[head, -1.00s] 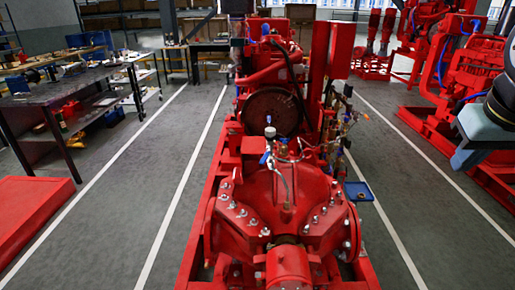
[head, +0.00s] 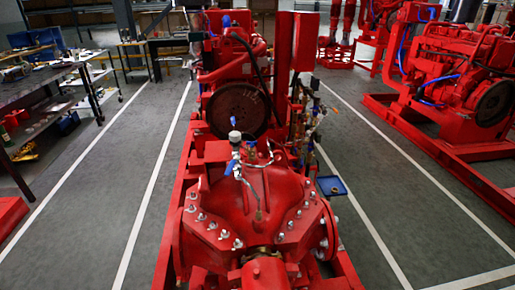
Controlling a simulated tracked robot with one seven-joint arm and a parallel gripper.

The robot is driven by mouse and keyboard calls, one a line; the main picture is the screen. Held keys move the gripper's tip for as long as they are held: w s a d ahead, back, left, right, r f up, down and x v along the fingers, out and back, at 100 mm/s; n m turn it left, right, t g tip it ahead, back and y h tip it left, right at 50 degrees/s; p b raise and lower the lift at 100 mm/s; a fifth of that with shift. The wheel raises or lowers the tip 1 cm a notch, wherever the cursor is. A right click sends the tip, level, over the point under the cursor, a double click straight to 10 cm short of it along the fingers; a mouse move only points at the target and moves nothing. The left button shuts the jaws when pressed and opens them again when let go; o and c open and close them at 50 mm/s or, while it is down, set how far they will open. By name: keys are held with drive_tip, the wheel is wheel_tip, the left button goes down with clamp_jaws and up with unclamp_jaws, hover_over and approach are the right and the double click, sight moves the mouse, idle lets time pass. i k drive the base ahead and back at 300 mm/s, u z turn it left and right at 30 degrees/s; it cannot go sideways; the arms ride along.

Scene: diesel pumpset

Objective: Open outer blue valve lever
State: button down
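A red pump (head: 255,205) stands in the middle of the head view. On its top is a small fitting with a pale, round-capped part (head: 235,137). A small blue lever (head: 229,168) sits low on this fitting, at its left side. Another small blue piece (head: 234,121) shows just above the cap, in front of the flywheel. More tiny blue spots lie along the piping right of the engine. I cannot tell which is the outer lever or how any lever is turned. My gripper is not in view.
The red engine with a large flywheel (head: 238,110) stands behind the pump. A small blue tray (head: 331,186) sticks out at the pump's right. Workbenches (head: 40,75) stand at the left, another red pumpset (head: 450,80) at the right. Grey floor lanes on both sides are clear.

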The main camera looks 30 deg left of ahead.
sight(230, 168)
drive_tip(key=z, duration=0.05)
drive_tip(key=k, duration=1)
drive_tip(key=u, duration=0.85)
drive_tip(key=i, duration=1)
